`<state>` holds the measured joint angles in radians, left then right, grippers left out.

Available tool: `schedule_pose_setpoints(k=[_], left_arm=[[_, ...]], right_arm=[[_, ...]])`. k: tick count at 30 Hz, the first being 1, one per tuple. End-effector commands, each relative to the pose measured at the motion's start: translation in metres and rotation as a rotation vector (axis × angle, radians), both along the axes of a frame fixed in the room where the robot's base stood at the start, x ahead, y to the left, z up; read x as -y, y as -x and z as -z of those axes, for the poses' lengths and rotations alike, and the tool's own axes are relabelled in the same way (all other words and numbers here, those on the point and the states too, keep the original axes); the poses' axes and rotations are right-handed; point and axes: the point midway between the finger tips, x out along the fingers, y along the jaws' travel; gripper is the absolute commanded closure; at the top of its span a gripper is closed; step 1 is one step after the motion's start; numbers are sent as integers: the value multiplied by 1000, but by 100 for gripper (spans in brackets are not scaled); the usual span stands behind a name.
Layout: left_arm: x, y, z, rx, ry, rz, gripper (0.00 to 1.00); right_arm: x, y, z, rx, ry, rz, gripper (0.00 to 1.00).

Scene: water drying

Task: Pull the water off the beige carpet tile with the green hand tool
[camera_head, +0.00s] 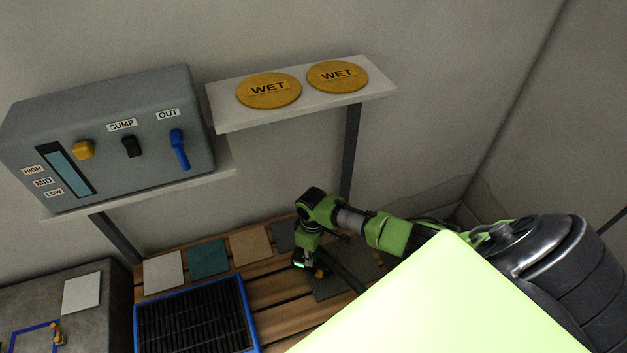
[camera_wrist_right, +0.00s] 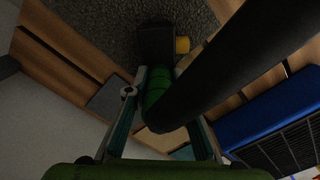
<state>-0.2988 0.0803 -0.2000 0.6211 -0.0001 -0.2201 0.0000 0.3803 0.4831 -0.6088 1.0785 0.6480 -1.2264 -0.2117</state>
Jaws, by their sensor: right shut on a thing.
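My right gripper (camera_head: 306,256) is shut on the green hand tool; its fingers (camera_wrist_right: 160,78) lie either side of the tool's green grip (camera_wrist_right: 157,98) in the wrist view. The tool's dark head (camera_wrist_right: 155,42) has a yellow part and is over a dark grey speckled tile (camera_wrist_right: 105,22); whether it touches is unclear. A beige tile (camera_head: 250,246) lies on the slatted wood, left of the gripper, apart from the tool; it also shows partly in the wrist view (camera_wrist_right: 168,142). I cannot make out water on it. My left gripper is out of view.
White (camera_head: 163,272), teal (camera_head: 208,258) and grey (camera_head: 282,236) tiles flank the beige one. A blue-framed black grate (camera_head: 190,318) lies in front. A dark hose (camera_wrist_right: 235,65) runs from the tool. A grey control box (camera_head: 110,130) and a shelf with two WET discs (camera_head: 268,91) are above.

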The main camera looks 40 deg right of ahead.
Motion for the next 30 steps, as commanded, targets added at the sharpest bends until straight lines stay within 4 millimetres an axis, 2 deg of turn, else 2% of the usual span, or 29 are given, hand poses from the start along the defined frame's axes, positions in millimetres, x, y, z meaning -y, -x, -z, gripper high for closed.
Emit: schedule_pose_setpoints(k=[1, 2, 18, 23, 30], left_arm=[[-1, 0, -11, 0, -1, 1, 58], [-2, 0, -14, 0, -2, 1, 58], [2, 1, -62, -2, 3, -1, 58], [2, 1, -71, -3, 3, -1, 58], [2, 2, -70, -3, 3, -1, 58]], right_arm=[[2, -2, -20, 6, 3, -1, 97], [2, -1, -25, 5, 3, -2, 97], [3, -1, -71, 2, 4, 5, 97], [3, -1, -79, 2, 4, 6, 97], [3, -1, -78, 2, 4, 6, 97]])
